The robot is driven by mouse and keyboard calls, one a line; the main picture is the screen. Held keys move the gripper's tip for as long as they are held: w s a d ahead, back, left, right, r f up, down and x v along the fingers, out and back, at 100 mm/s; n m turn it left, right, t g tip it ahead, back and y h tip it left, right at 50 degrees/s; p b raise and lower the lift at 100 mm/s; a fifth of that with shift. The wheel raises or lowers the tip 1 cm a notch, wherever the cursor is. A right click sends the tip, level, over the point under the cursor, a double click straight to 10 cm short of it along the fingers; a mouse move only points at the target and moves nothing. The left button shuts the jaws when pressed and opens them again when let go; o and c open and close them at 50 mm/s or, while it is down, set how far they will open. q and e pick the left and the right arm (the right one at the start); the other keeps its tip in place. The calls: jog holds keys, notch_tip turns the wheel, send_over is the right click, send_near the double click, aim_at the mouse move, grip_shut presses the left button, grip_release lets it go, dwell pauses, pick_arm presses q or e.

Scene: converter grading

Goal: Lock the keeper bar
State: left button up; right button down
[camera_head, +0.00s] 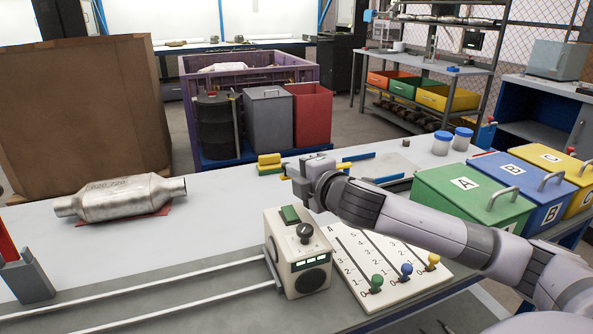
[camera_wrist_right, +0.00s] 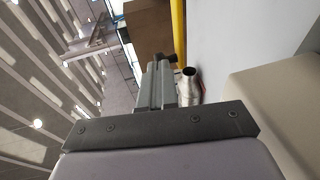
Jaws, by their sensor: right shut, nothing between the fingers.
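I cannot make out for certain which part is the keeper bar. A cream instrument box (camera_head: 300,262) with a green button, a black knob and a small display stands at the front middle, joined to two white rails (camera_head: 160,304). My right gripper (camera_head: 296,180) is shut and empty, pointing left just behind and above the box. In the right wrist view its fingers (camera_wrist_right: 160,85) are together with nothing between them. A silver converter (camera_head: 122,197) lies on a red pad at the left, apart from the gripper. It also shows beyond the fingers in the wrist view (camera_wrist_right: 188,87). My left gripper is not seen.
A lever board (camera_head: 345,245) with green, blue and yellow knobs lies right of the box. Lidded bins A (camera_head: 450,200), B (camera_head: 545,200) and C stand at right. Yellow and blue bars lie behind the gripper. A grey bracket with a red post (camera_head: 25,275) stands at far left.

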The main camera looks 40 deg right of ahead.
jog(key=shift+w, duration=0.15)
jog(key=shift+w, duration=0.1)
dwell(0.3)
